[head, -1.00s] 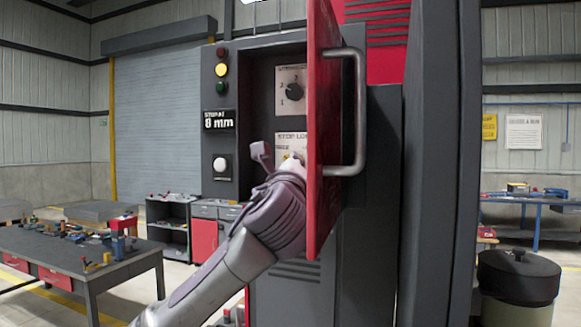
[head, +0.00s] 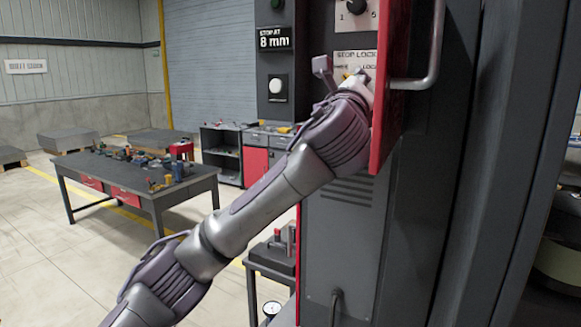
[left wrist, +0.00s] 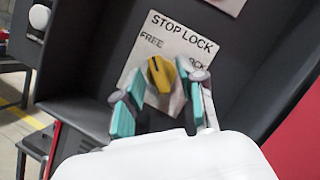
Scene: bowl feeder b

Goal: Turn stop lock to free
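The STOP LOCK plate (left wrist: 178,42) is in the left wrist view, with FREE at its left and LOCK, partly covered, at its right. Its yellow knob (left wrist: 161,73) has a dark line, but I cannot tell which label it points to. My left gripper (left wrist: 160,98) is open, its teal-padded fingers apart on either side of the knob's lower part; contact is not clear. In the head view the plate (head: 354,55) shows inside the cabinet, and my gripper mostly hides the knob. My right gripper is not in view.
The red cabinet door (head: 391,100) with its grey handle (head: 431,60) stands open close to the right of my left wrist. A selector dial (head: 356,5) is above the plate. A white button (head: 277,87) is on the panel at left. A workbench (head: 135,175) stands farther left.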

